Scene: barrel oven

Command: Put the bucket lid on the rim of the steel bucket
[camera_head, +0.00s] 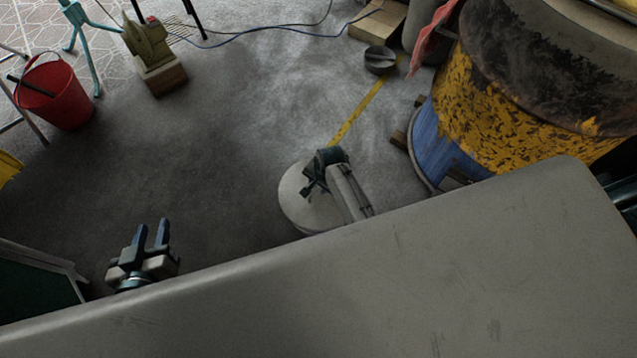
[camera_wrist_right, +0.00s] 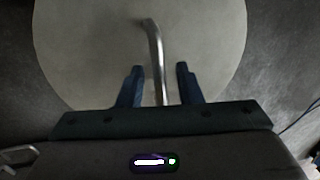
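The bucket lid (camera_head: 297,203) is a round, pale grey disc low in the middle of the head view. It fills much of the right wrist view (camera_wrist_right: 85,50), with a bent metal handle (camera_wrist_right: 154,45) on top. My right gripper (camera_head: 318,180) is over the lid. In the wrist view its open fingers (camera_wrist_right: 161,72) stand on both sides of the handle, with gaps visible. My left gripper (camera_head: 152,229) is open and empty over the floor at lower left. I cannot clearly make out the steel bucket; what is under the lid is hidden.
A red bucket (camera_head: 62,95) stands at upper left, near a vise-like object on a wooden block (camera_head: 163,78). A large yellow and blue barrel (camera_head: 495,115) stands at right. A dark round object (camera_head: 380,60) lies near a cardboard box (camera_head: 378,22). The central floor is clear.

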